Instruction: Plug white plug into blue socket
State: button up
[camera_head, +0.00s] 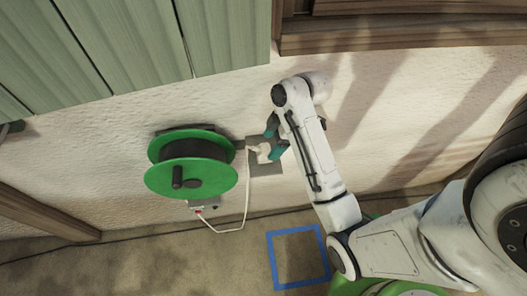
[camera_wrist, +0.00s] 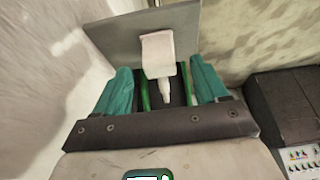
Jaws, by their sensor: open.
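The white plug (camera_head: 263,153) sits at a grey plate (camera_head: 266,170) on the pale wall, right of a green reel. In the wrist view the plug (camera_wrist: 158,52) stands before the grey plate (camera_wrist: 112,37), its narrow cord end pointing toward my gripper. My gripper (camera_head: 273,140) has teal fingers and is open. In the wrist view its fingers (camera_wrist: 161,80) stand on either side of the plug's lower part, with gaps visible. I cannot make out a blue socket in either view; the plug's front is hidden against the plate.
A green cable reel (camera_head: 190,182) with dark winding is left of the plug. A white cord (camera_head: 246,200) loops down to a small box (camera_head: 204,205) below it. A blue square outline (camera_head: 272,262) marks the floor. A dark box (camera_wrist: 285,105) is at the wrist view's right.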

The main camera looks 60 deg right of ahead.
aim_at(269, 148)
jog(key=x, duration=0.5)
jog(key=shift+f+p, duration=0.1)
jog(key=shift+p, duration=0.2)
jog(key=shift+c, duration=0.3)
jog(key=c, duration=0.9)
